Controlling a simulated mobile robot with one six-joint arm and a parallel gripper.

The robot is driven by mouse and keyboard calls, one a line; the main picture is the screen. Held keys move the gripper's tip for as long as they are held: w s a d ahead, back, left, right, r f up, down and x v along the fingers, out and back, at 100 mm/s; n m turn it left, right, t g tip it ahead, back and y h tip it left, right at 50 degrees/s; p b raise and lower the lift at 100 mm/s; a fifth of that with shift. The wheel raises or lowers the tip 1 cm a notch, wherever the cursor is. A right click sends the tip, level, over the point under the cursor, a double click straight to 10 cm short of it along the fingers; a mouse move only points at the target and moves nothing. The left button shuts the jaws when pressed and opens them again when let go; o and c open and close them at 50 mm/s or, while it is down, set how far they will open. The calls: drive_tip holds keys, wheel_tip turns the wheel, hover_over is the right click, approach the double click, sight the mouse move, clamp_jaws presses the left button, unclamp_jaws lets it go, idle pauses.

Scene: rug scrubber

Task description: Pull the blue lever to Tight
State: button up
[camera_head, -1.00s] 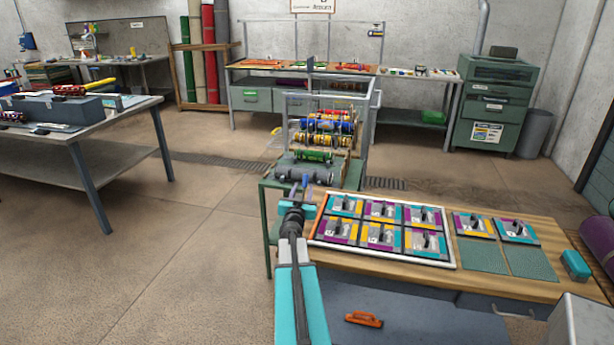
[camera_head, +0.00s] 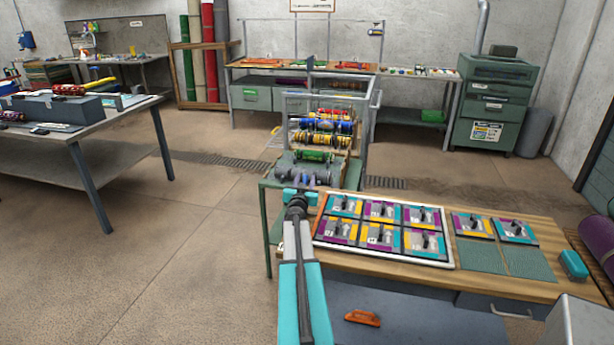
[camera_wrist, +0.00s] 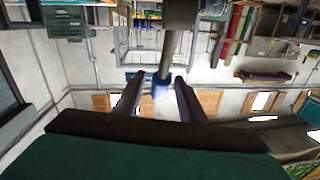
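The blue lever (camera_wrist: 161,82) is in the wrist view as a thick grey rod coming from the top edge with a blue end. Its blue end shows between the two fingers of my gripper (camera_wrist: 160,92). The fingers are apart, with a gap beside the lever's end; I cannot tell how deep it sits between them. In the head view my gripper (camera_head: 300,194) is at the near end of the roller machine (camera_head: 345,170), and its fingers are mostly hidden. I cannot pick out the lever there, and no Tight mark is readable.
A wooden bench (camera_head: 470,285) with a framed panel (camera_head: 450,255) of several coloured tiles stands to the right of my arm. A table (camera_head: 90,170) stands at the left. Open floor (camera_head: 200,240) lies between them. The wrist view shows the room upside down.

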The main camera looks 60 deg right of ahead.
drive_tip(key=shift+x, duration=1.7)
clamp_jaws()
